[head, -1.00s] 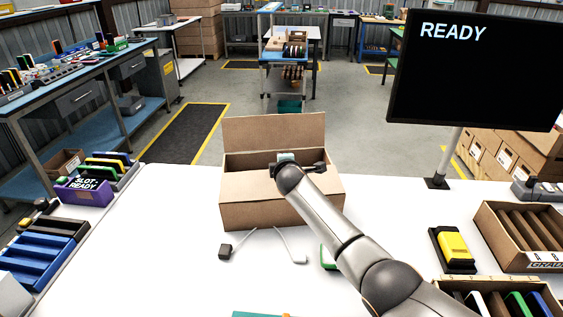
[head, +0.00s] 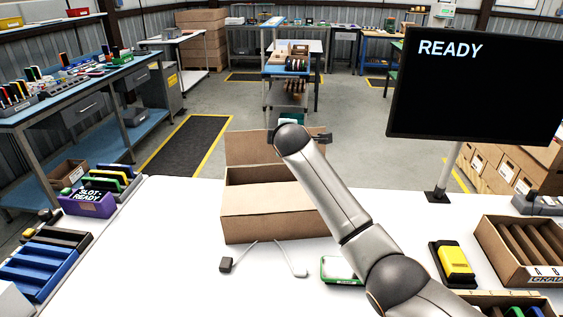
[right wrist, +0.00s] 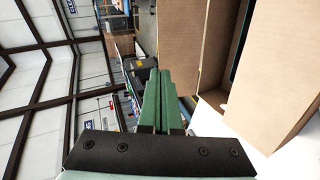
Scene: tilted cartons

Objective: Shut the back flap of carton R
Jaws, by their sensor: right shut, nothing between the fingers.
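The carton (head: 272,228) stands on the white table in the middle of the head view. Its back flap (head: 248,147) stands up along the far edge, its right part hidden by my right arm. The front part of the top looks covered by a cardboard panel (head: 265,198), with a gap behind it. My right gripper (head: 300,130) is at the back flap's upper right; its fingertips are hidden there. In the right wrist view its green fingers (right wrist: 158,95) are shut and empty, beside a cardboard panel (right wrist: 182,45); contact cannot be told. My left gripper is out of view.
Two small items with grey strips (head: 226,265) and a green-edged item (head: 338,270) lie before the carton. A yellow-black device (head: 453,262) and a slotted box (head: 520,250) stand at right, below a monitor (head: 480,90). The table left of the carton is clear.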

